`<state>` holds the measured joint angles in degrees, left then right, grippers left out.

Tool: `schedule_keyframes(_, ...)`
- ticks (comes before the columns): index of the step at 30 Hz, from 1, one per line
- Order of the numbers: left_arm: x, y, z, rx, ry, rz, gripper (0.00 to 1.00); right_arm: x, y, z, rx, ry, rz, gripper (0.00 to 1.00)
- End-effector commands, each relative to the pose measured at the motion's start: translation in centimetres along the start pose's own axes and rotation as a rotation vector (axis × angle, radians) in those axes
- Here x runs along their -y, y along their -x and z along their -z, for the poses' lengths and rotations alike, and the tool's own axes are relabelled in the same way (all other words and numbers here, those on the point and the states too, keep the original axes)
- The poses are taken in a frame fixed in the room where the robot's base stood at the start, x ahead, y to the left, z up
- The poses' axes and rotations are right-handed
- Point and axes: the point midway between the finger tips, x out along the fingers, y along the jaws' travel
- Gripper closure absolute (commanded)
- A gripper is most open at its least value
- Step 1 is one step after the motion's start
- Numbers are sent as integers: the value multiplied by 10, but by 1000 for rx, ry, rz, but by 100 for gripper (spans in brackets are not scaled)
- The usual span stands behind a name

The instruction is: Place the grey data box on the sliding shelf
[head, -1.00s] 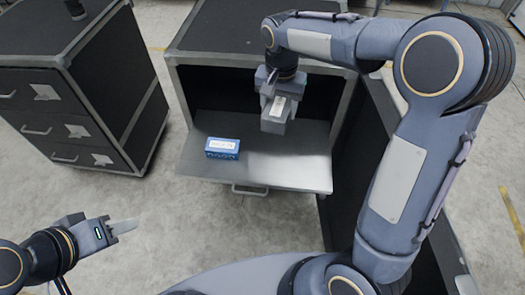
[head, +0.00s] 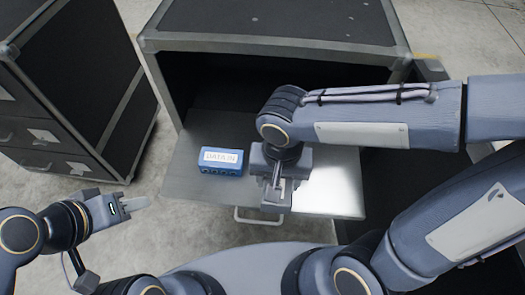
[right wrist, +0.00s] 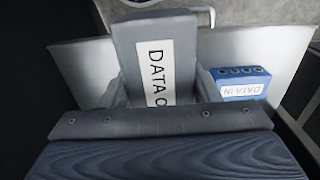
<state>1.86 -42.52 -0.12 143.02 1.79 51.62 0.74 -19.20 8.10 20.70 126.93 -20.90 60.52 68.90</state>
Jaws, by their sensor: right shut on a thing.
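The grey data box (right wrist: 155,60) with a white "DATA O…" label is between the fingers of my right gripper in the right wrist view. In the head view my right gripper (head: 279,182) is shut on the grey box (head: 274,196), over the front right part of the sliding shelf (head: 330,190). I cannot tell whether the box touches the shelf. The shelf is pulled out of the black case. My left gripper (head: 128,206) is empty, left of the shelf and away from it; its finger gap does not show clearly.
A blue box (head: 221,161) labelled "DATA IN" stands on the shelf's left half; it also shows in the right wrist view (right wrist: 240,83). The black case (head: 275,45) rises behind the shelf. A black drawer cabinet (head: 90,90) stands at left.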

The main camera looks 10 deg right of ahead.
Motion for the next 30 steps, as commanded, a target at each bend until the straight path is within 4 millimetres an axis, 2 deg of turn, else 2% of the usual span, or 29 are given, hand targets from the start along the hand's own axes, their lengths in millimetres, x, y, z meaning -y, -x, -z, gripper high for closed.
schedule_keyframes(4, 2, -4, -2, -1, 0, 0, 64, 7, -13, 21, 4, -2, -1, 85)
schedule_keyframes(11, 4, -8, -4, 0, 0, 0, 64, 23, -36, 73, 4, -2, 0, 85)
schedule_keyframes(15, 6, -14, -7, 0, 0, 0, 64, 31, -60, 97, 4, 0, -1, 85)
schedule_keyframes(21, 8, -17, -9, 0, 0, 0, 64, 37, -84, 118, 1, 0, 1, 85)
schedule_keyframes(26, 8, -18, -9, 0, 0, 0, 64, 39, -90, 124, -1, 0, 2, 85)
schedule_keyframes(30, 9, -20, -10, 0, 0, 0, 64, 42, -103, 132, 1, 0, 1, 85)
